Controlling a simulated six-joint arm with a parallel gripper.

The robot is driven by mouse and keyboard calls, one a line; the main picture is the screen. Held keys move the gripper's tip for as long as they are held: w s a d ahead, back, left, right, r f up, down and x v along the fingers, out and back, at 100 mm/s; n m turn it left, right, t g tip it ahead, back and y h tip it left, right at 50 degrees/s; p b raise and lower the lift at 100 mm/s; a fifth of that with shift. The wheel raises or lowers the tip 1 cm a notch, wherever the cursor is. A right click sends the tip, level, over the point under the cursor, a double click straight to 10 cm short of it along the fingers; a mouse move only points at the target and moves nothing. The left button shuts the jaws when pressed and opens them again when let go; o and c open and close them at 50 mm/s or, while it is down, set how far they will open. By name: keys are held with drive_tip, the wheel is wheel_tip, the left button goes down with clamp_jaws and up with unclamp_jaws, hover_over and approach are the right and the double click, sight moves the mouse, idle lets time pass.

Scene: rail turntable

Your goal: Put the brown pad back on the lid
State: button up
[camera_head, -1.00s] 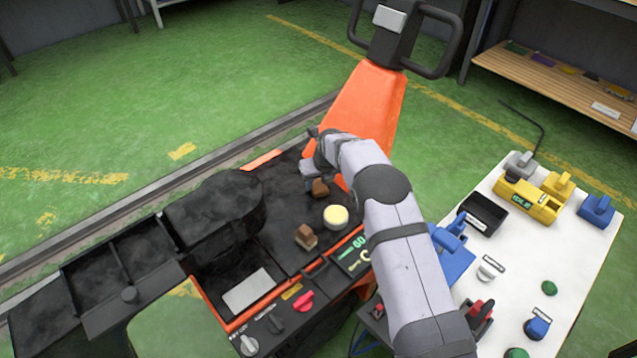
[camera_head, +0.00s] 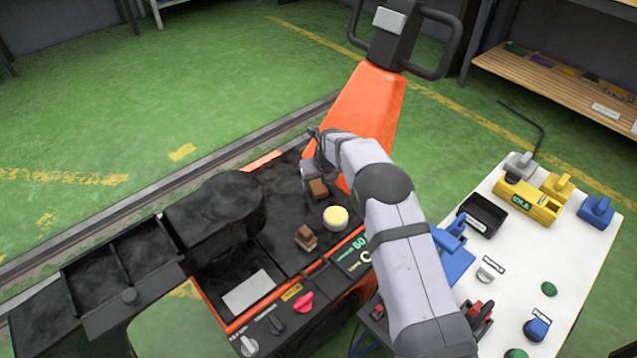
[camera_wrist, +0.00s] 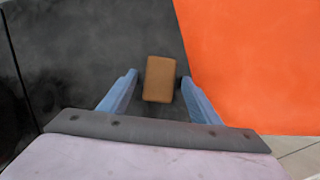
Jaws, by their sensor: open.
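A brown block (camera_head: 318,189), which looks like the brown pad, lies on the black deck (camera_head: 283,205) at its far right part. In the wrist view the brown pad (camera_wrist: 159,79) lies between the tips of two blue fingers, with dark deck showing on both sides. My gripper (camera_wrist: 159,88) is open around it and holds nothing. In the head view my gripper (camera_head: 311,182) is at the pad, partly hidden by my wrist. A second brown block (camera_head: 306,238) with a paler side stands nearer. I cannot tell which part is the lid.
A cream round piece (camera_head: 335,217) stands close to the pad. An orange column (camera_head: 367,110) rises behind the deck. A black rounded housing (camera_head: 213,215) is at left. A white table (camera_head: 512,262) with several coloured devices is at right.

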drive_tip(key=p+v, duration=0.1)
drive_tip(key=v, duration=1)
drive_tip(key=shift+p, duration=0.4)
drive_tip(key=shift+s+r, duration=0.1)
drive_tip(key=shift+r, duration=0.05)
drive_tip(key=s+d+r+n+g+h, duration=0.1)
drive_tip(key=s+d+r+n, duration=0.1)
drive_tip(key=s+d+n, duration=0.55)
drive_tip(key=s+d+r+n+g, duration=0.15)
drive_tip(key=s+d+n, duration=0.35)
drive_tip(key=s+n, duration=0.5)
drive_tip(key=s+d+n+g, duration=0.1)
drive_tip(key=s+d+n, duration=0.1)
drive_tip(key=s+n, duration=0.5)
drive_tip(key=s+d+n, duration=0.3)
drive_tip(key=s+n, duration=0.4)
drive_tip(key=s, duration=0.5)
drive_tip(key=shift+d+f+g+h, duration=0.2)
drive_tip(key=shift+f+g+h, duration=0.15)
drive_tip(key=shift+f+h, duration=0.1)
drive_tip(key=shift+r, duration=0.1)
